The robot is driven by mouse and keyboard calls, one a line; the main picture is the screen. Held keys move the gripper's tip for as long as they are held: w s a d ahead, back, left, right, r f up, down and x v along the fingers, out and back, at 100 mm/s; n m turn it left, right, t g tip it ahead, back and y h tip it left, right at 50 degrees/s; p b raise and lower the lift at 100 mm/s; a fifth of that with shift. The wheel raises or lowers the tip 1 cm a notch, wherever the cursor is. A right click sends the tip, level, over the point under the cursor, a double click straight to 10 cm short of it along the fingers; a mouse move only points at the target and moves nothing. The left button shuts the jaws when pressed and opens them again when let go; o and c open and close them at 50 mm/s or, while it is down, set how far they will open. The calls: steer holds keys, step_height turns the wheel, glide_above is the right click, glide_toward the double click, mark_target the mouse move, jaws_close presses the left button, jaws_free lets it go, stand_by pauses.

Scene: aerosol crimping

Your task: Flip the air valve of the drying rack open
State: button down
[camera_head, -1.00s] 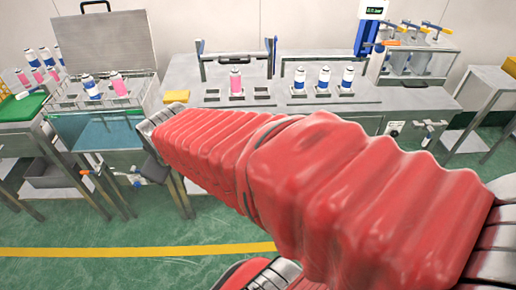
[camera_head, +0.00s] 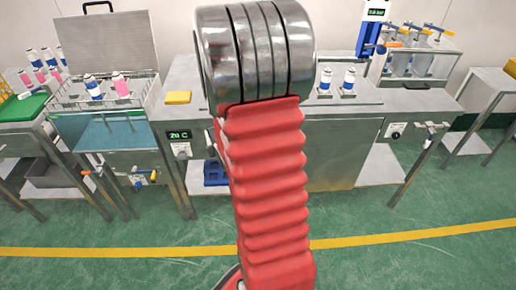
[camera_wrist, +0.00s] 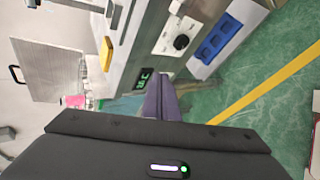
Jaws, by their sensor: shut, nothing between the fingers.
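Several small valves with coloured handles show in the head view. A pipe with an orange-handled valve (camera_head: 88,173) and a yellow-orange one (camera_head: 153,176) sits under the water bath at left. Another pipe valve (camera_head: 430,130) is on the right bench's front. I cannot tell which belongs to the drying rack. My gripper (camera_wrist: 162,98) shows in the wrist view as narrow purple-grey fingers, shut and empty, near the green temperature display (camera_wrist: 146,78). No valve is clearly visible at its tips. In the head view my raised arm hides the gripper.
The water bath (camera_head: 105,135) has a wire basket of cans and an open lid (camera_head: 108,42). A yellow sponge (camera_head: 178,97) lies on the middle bench. A blue tray (camera_head: 215,172) is on its lower shelf. Green floor in front is clear.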

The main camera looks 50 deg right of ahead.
steer(key=s+d+f+n+t+h, duration=0.1)
steer(key=s+d+f+n, duration=0.3)
steer(key=f, duration=0.4)
steer(key=s+d+f+n+t+h, duration=0.1)
steer(key=s+d+f+n+h, duration=0.2)
steer(key=s+d+f, duration=0.4)
steer(key=shift+s+f+n, duration=0.5)
steer(key=shift+s+f, duration=0.15)
steer(key=shift+s, duration=0.4)
steer(key=x, duration=1)
steer(key=shift+s+d+r, duration=0.2)
steer(key=shift+s+r, duration=0.05)
steer(key=shift+r, duration=0.35)
steer(key=shift+s+d+r, duration=0.25)
steer(key=shift+r, duration=0.3)
steer(key=shift+s+d+r, duration=0.2)
steer(key=shift+s+r, duration=0.1)
steer(key=shift+r, duration=0.3)
